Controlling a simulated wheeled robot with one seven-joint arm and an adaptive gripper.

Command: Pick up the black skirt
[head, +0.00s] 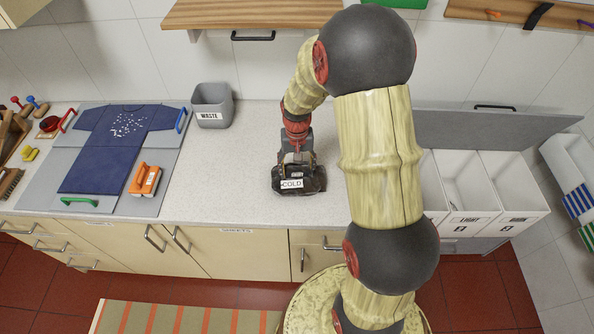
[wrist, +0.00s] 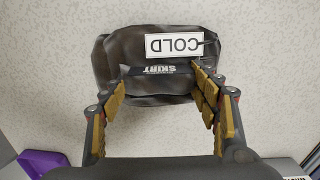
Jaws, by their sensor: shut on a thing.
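The black skirt (head: 312,184) is a folded dark bundle with a white COLD tag and a SKIRT label. In the head view it is at the middle of the pale counter, under my gripper (head: 297,165). In the wrist view the skirt (wrist: 150,88) lies between my two fingers (wrist: 160,105), and the tag faces the camera. My gripper is shut on the skirt, with a finger at each side. I cannot tell whether the skirt touches the counter or is just above it.
A grey WASTE bin (head: 212,106) stands left of the skirt. White sorting bins (head: 465,185) are at right. The counter (head: 225,170) between is clear.

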